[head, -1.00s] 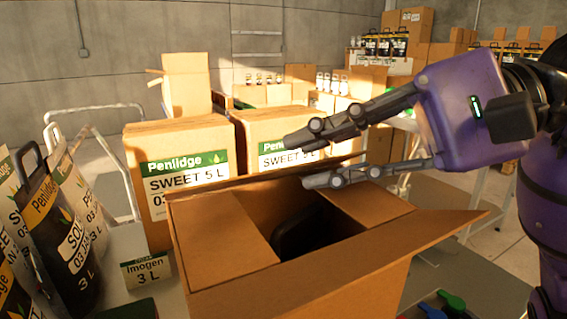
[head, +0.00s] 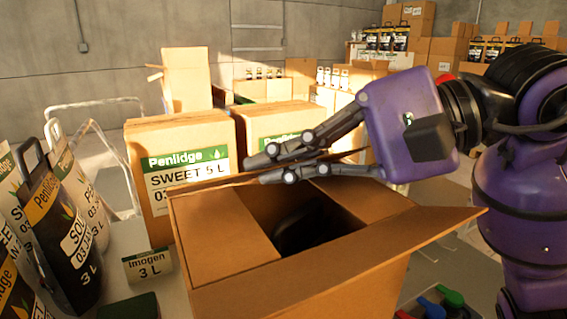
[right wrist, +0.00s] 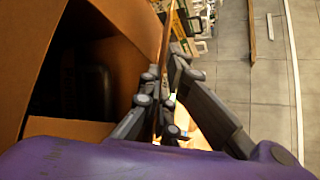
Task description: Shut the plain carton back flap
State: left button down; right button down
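The plain carton (head: 300,290) stands open in the middle of the head view. Its left flap (head: 225,235) and right flap (head: 365,205) are folded inward. Its front flap (head: 345,262) sticks outward towards me. The back flap (head: 205,187) shows as a thin, nearly edge-on strip along the far rim. My right gripper (head: 256,170) is at that flap, its fingers close together on either side of it. In the right wrist view the flap's edge (right wrist: 165,35) runs between the fingers (right wrist: 163,70). A dark object (head: 297,230) lies inside the carton. My left gripper is out of view.
Printed Penlidge cartons (head: 180,165) stand just behind the plain carton. Black jugs (head: 60,235) and a small Imogen sign (head: 147,267) stand to the left. Coloured-handled items (head: 440,300) lie at the front right. Stacked boxes fill the back.

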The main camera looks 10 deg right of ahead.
jog(key=f+b, duration=0.1)
jog(key=b, duration=0.2)
jog(key=shift+s+n+t+y, duration=0.1)
jog(key=shift+n+t+y, duration=0.2)
jog(key=shift+t, duration=0.1)
jog(key=shift+s+r, duration=0.1)
jog(key=shift+r, duration=0.1)
jog(key=c, duration=2.5)
grip_release()
jog(key=o, duration=0.5)
jog(key=shift+d, duration=0.1)
jog(key=v, duration=1.2)
